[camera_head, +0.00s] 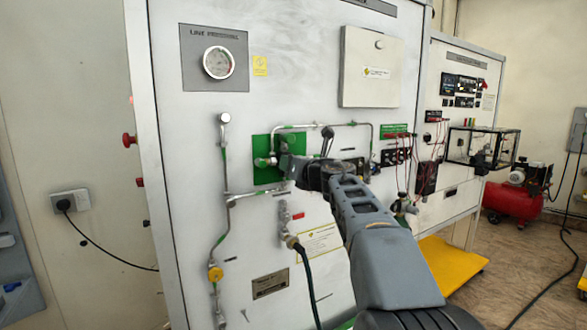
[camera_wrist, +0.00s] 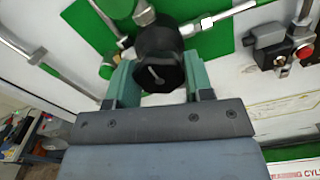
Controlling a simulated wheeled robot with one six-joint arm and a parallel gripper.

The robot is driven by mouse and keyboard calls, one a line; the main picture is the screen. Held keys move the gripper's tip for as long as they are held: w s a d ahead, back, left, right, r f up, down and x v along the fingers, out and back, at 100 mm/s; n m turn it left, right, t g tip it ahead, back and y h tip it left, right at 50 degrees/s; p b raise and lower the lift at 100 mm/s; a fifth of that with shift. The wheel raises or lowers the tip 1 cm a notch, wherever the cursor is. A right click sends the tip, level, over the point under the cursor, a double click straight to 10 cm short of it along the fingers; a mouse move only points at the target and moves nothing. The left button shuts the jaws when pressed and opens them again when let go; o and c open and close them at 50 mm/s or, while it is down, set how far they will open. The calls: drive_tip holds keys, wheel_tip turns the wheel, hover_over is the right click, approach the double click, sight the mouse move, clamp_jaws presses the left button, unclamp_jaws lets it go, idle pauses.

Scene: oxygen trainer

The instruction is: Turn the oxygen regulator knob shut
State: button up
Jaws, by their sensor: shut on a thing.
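The oxygen regulator knob (camera_wrist: 160,60) is black and round with a pale line on its face. In the wrist view it sits between the two green fingers of my gripper (camera_wrist: 160,80), which are shut on it from both sides. In the head view my gripper (camera_head: 292,167) reaches the green plate (camera_head: 263,146) on the white panel, and the knob is hidden there behind the gripper and arm. The regulator's metal body behind the knob shows only in part.
A pressure gauge (camera_head: 218,62) sits at the panel's upper left. Metal pipes (camera_head: 226,160) run around the green plate. A black hose (camera_head: 305,275) hangs below. In the wrist view, a fitting with a red button (camera_wrist: 304,52) lies to the right of the knob.

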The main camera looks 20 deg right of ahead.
idle(0.5)
drive_tip(key=o, duration=0.9)
drive_tip(key=s, duration=0.4)
drive_tip(key=s+d+b, duration=0.1)
drive_tip(key=s, duration=0.4)
drive_tip(key=s+b, duration=0.1)
drive_tip(key=s, duration=0.3)
drive_tip(key=shift+s+d, duration=0.3)
drive_tip(key=shift+s, duration=0.1)
